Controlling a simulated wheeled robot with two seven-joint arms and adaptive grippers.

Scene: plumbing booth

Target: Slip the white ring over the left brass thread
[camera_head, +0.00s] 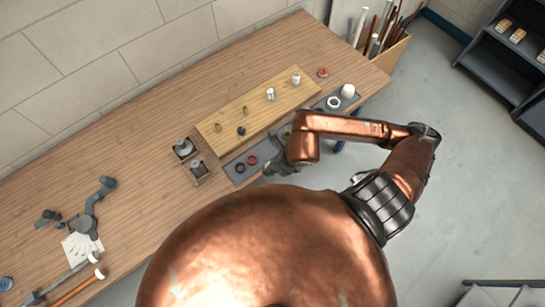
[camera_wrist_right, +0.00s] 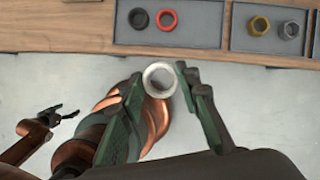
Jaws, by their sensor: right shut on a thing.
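The white ring (camera_wrist_right: 160,79) is held between the fingertips of my right gripper (camera_wrist_right: 163,88) in the right wrist view, over the floor just in front of the bench edge. In the head view my right gripper (camera_head: 280,160) is at the bench front, and the ring cannot be made out there. The left brass thread (camera_head: 218,127) stands upright near the left end of the wooden board, with another brass thread (camera_head: 245,110) to its right. My left gripper (camera_wrist_right: 62,117) shows at the left of the wrist view, empty, its fingers apart.
Grey trays along the bench front hold a black ring (camera_wrist_right: 138,18), a red ring (camera_wrist_right: 167,19), a brass nut (camera_wrist_right: 258,26) and a grey nut (camera_wrist_right: 290,30). A dark fitting (camera_head: 241,131) and silver fitting (camera_head: 270,94) are on the board. Tools lie at the bench's left.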

